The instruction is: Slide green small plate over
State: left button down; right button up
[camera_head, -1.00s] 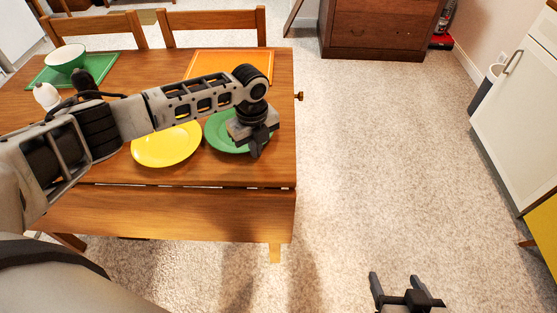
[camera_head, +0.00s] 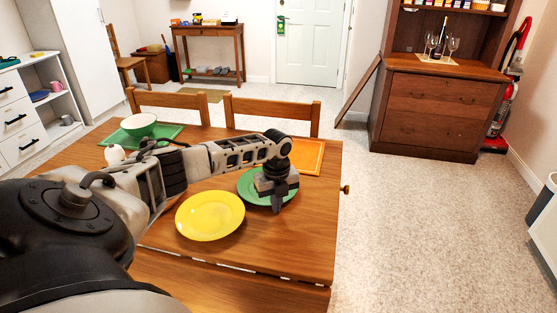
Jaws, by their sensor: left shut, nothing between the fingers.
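The green small plate (camera_head: 248,189) lies on the wooden table, behind and right of the yellow plate (camera_head: 209,216). My left arm reaches across the table from the left. My left gripper (camera_head: 277,207) points down at the right front part of the green plate, with its fingers shut and nothing between them. It hides part of the plate, and I cannot tell whether the fingers touch it. My right gripper is out of view.
An orange placemat (camera_head: 307,157) lies behind the green plate. White shakers (camera_head: 115,154) stand at the left. Two chairs stand behind the table (camera_head: 290,240). Its front right is clear.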

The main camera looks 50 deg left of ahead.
pick_arm(q)
jog(key=shift+s+d+r+p, duration=0.1)
jog(key=shift+d+r+p, duration=0.1)
jog(key=shift+d+p, duration=0.25)
jog(key=p, duration=0.1)
jog(key=d+p, duration=0.1)
jog(key=s+d+p, duration=0.1)
jog(key=shift+s+d+r, duration=0.1)
jog(key=shift+d+r, duration=0.15)
notch_tip(320, 180, up, 9)
jog(key=shift+b, duration=0.35)
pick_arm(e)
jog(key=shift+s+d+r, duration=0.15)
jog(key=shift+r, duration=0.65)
pick_arm(q)
jog(key=shift+s+r, duration=0.1)
